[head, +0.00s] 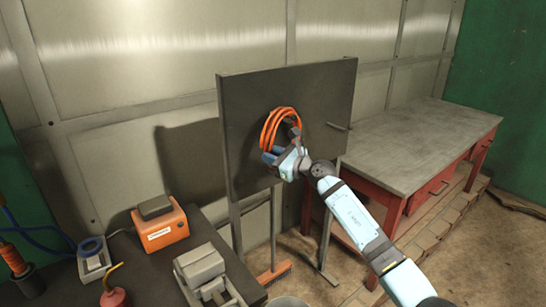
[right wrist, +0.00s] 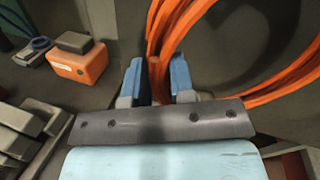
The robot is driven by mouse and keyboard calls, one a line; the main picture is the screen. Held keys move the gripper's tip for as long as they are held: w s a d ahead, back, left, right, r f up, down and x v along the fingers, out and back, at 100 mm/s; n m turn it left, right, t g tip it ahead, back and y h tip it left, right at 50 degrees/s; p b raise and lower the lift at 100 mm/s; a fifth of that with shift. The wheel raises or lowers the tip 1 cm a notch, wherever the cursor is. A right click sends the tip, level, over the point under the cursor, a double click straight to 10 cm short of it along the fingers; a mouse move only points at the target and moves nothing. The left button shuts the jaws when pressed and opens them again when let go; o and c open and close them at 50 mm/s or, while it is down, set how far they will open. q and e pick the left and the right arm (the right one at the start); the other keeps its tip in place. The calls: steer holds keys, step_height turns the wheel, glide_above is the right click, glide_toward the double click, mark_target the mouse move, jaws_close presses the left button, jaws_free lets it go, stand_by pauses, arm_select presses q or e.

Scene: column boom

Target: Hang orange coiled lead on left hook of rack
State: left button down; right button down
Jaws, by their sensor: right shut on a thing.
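The orange coiled lead (head: 267,128) is up in front of the dark panel of the rack (head: 325,88), left of its middle. My right gripper (head: 283,153) is shut on the lower part of the coil. In the right wrist view the lead (right wrist: 158,28) passes between the two blue fingers (right wrist: 156,85), and its loop rises above them. The right hook (head: 337,126) sticks out of the panel and is bare. The left hook does not show; the coil and gripper cover that part of the panel. I cannot tell whether the coil touches a hook. My left gripper is out of view.
A dark bench at the lower left holds an orange box (head: 160,228), grey blocks (head: 203,268) and a red oil can (head: 113,297). A grey-topped red workbench (head: 425,140) stands right of the rack.

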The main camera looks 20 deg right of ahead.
stand_by(0.4)
steer(key=c, duration=0.9)
jaws_free()
steer(key=shift+s, duration=0.1)
